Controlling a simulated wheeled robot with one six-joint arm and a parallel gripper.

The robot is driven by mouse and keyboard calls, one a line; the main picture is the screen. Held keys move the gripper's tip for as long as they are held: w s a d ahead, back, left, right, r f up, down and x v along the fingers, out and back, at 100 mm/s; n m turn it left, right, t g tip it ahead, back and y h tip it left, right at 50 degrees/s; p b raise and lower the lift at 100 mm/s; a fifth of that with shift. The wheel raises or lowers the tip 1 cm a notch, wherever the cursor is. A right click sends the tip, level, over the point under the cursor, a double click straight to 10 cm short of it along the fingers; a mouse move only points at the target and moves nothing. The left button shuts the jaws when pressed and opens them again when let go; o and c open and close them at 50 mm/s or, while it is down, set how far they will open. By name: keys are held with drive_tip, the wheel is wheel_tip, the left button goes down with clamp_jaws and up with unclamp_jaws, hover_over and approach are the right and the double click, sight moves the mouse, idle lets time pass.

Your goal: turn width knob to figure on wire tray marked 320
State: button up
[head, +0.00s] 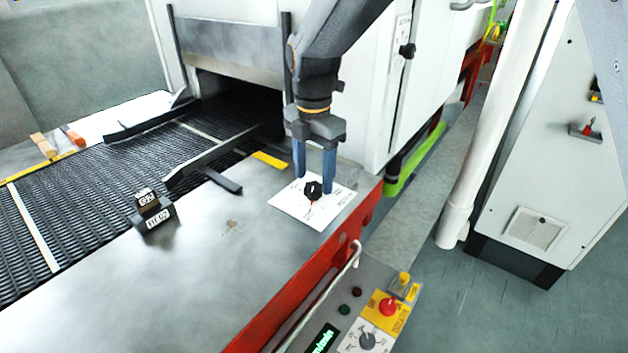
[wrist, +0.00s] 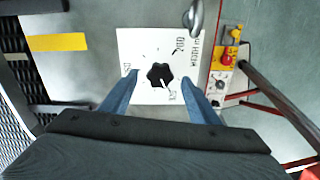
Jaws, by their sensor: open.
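The width knob (head: 313,190) is black and lobed, on a white dial plate (head: 285,203) on the grey machine top. In the wrist view the knob (wrist: 159,77) has a light pointer line toward the lower right, near a printed figure too small to read surely. My gripper (head: 315,183) points down with blue fingers above the plate. In the wrist view my gripper (wrist: 160,92) is open, one finger to each side of the knob, slightly nearer the camera; contact cannot be told.
The black mesh belt (head: 85,205) runs at left into the oven opening. A control panel (head: 345,310) with a red button (head: 388,306) and a dial sits at the front right, beside a metal rail (head: 345,262).

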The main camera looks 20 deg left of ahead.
sight(314, 186)
wheel_tip(314, 186, up, 6)
drive_tip(key=shift+f+b, duration=0.1)
drive_tip(key=shift+b, duration=0.45)
